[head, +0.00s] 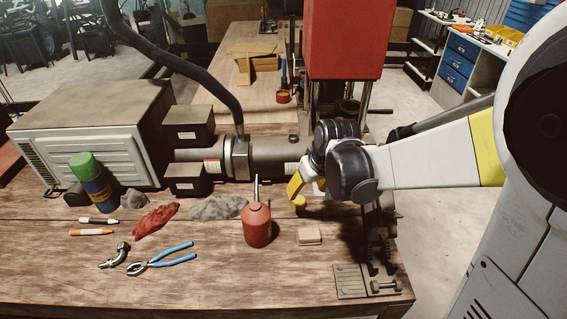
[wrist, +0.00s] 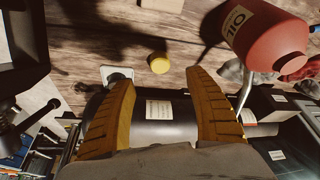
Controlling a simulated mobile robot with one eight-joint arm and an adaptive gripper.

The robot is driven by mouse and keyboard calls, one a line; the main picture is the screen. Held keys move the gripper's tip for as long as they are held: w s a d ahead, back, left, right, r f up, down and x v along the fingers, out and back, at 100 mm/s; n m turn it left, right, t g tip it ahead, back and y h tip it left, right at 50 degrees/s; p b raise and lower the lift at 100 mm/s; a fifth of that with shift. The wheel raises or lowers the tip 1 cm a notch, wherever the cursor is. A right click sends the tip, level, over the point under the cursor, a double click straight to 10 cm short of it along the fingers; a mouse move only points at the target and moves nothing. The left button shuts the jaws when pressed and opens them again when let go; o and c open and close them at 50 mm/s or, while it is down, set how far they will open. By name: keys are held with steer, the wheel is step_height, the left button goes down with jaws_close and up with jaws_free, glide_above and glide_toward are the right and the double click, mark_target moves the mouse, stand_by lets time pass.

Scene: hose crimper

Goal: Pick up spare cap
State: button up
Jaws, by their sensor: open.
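The spare cap looks to be the small round yellow cap (head: 300,202) standing on the wooden workbench, to the right of the red oil can. In the wrist view the yellow cap (wrist: 159,63) lies on the wood just beyond and between the fingertips. My gripper (head: 296,187) is close above and beside the cap, its yellow fingers pointing down. In the wrist view my gripper (wrist: 162,76) is wide open with nothing between the fingers. One finger is largely hidden in the head view.
The red oil can (head: 257,225) stands close on the left; its spout rises beside a finger in the wrist view. A small beige block (head: 309,236) lies in front. The dark crimper cylinder (head: 265,155) is behind. Pliers (head: 160,259) and rags lie left.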

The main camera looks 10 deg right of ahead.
mark_target(299, 199)
steer(key=b+x, duration=0.2)
steer(key=x, duration=0.4)
steer(key=b+x, duration=0.2)
steer(key=x, duration=0.2)
steer(key=shift+w+f, duration=0.25)
steer(key=shift+w, duration=0.1)
steer(key=shift+r, duration=0.1)
steer(key=c, duration=1.2)
